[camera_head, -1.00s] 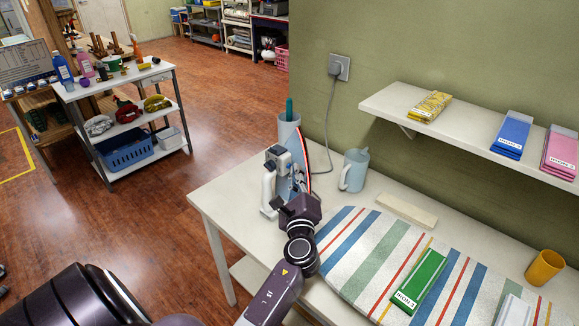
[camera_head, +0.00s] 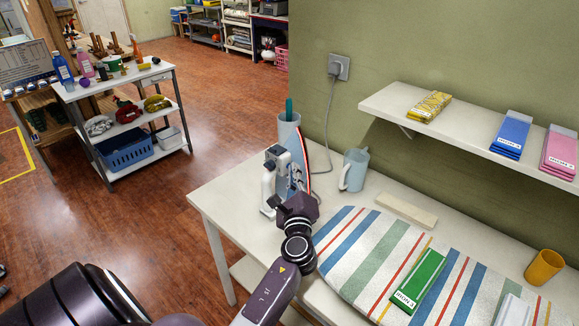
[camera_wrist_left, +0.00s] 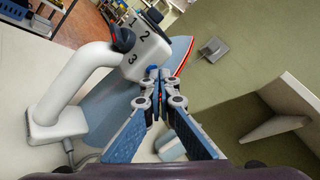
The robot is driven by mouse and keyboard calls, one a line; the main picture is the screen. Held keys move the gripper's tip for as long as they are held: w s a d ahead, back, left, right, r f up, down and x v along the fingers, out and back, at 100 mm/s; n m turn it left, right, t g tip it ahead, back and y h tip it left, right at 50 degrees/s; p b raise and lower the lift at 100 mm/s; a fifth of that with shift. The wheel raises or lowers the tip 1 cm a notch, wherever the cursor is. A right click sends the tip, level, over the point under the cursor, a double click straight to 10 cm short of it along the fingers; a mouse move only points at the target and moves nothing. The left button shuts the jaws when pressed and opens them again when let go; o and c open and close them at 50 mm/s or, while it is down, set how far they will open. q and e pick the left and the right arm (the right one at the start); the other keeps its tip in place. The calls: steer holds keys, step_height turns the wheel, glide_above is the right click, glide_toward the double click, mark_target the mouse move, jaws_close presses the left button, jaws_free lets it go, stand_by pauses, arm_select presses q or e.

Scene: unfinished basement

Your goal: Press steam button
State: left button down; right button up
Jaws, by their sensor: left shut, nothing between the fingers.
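A steam iron (camera_head: 273,183) with a white handle, blue-grey plate and red edge stands upright on the white table. In the left wrist view its curved white handle (camera_wrist_left: 72,90) ends in a control head (camera_wrist_left: 146,52) marked 1, 2 and 3, with a dark red-and-black knob (camera_wrist_left: 122,39). A small blue part (camera_wrist_left: 152,68) shows beside the 3. My left gripper (camera_wrist_left: 157,77) is shut and empty, its tips right in front of that blue part. I cannot tell whether they touch. In the head view the left gripper (camera_head: 296,197) is beside the iron. My right gripper is out of view.
A cord runs from the iron to a wall socket (camera_head: 339,67). A striped board (camera_head: 392,240) holds a green packet (camera_head: 419,280). A shelf (camera_head: 462,128) juts out above.

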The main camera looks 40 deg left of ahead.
arm_select(q)
steer(key=shift+d, duration=0.1)
steer(key=shift+s+d, duration=0.1)
steer(key=shift+d, duration=0.55)
steer(key=d+b, duration=0.1)
steer(key=d, duration=0.4)
steer(key=shift+s, duration=0.15)
steer(key=shift+f, duration=0.1)
stand_by(0.7)
